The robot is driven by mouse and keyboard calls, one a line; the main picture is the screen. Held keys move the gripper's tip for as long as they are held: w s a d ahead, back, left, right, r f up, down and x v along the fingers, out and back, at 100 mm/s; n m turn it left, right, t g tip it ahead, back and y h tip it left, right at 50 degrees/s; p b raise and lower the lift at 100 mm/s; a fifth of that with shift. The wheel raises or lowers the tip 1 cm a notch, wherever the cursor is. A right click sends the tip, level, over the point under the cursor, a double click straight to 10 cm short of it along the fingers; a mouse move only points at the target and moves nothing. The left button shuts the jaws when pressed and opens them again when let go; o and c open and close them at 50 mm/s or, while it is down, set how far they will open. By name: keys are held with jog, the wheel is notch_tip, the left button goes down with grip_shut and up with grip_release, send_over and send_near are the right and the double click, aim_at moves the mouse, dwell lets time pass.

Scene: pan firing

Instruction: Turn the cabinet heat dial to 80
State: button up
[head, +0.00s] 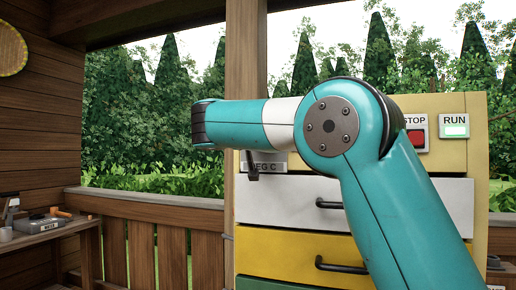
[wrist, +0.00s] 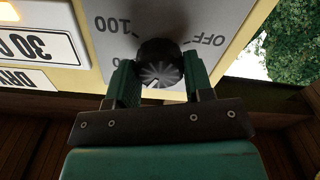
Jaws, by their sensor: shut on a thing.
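The heat dial (wrist: 158,62) is a dark round knob on a pale scale plate, seen upside down in the wrist view. The plate shows "100" and "OFF"; another number at the left is mostly hidden by a finger. A short white mark on the dial's face points down and slightly left in that view, away from both readable labels. My gripper (wrist: 160,74) is shut on the dial, with one green finger on each side. In the head view my arm hides the dial; the cabinet (head: 316,244) shows a "DEG C" label (head: 266,167) below the arm.
The cabinet front has a white drawer (head: 290,203) and a yellow drawer (head: 280,250) with black handles. At the upper right are a red STOP button (head: 417,134) and a lit green RUN button (head: 455,131). A wooden bench (head: 50,234) with tools stands far left.

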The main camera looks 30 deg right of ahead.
jog(key=shift+f+m+b, duration=0.15)
jog(key=shift+m+b, duration=1.95)
jog(key=shift+m, duration=1.1)
jog(key=shift+s, duration=0.1)
jog(key=o, duration=0.9)
